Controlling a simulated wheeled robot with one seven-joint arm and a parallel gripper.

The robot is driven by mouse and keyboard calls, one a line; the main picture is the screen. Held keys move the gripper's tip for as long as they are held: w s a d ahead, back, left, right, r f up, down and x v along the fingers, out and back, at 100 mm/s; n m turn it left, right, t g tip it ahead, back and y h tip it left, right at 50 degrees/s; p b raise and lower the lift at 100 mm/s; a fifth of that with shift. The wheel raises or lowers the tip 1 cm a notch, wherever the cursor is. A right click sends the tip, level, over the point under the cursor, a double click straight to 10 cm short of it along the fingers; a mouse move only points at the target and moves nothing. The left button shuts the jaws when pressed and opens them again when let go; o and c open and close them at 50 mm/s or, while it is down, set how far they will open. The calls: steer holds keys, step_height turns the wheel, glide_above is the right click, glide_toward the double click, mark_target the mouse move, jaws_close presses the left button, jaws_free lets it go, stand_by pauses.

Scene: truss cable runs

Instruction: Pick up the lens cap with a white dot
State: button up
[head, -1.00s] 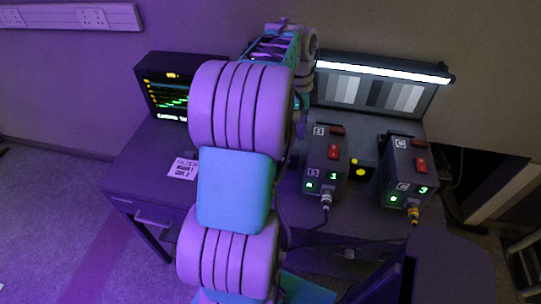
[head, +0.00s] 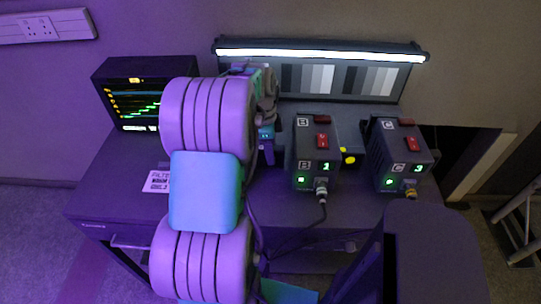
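I cannot make out a lens cap with a white dot; my arm covers part of the desk. A small dark item with yellow spots (head: 347,158) sits between the two control boxes, too small to identify surely. My gripper (head: 267,154) is partly hidden behind my arm, left of box B (head: 316,150). It points down toward the desk, and its fingers are too small and dark to show whether they are open.
Box C (head: 399,155) stands right of box B, and both have cables. A monitor (head: 146,100) and a paper label (head: 158,181) are at the left of the dark desk (head: 110,190). A lit lamp bar (head: 320,52) above a grey-scale chart (head: 365,79) is behind.

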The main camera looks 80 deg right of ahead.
steer(key=shift+f+b, duration=0.3)
steer(key=shift+f, duration=0.1)
stand_by(0.3)
steer(key=shift+c, duration=0.4)
jaws_close()
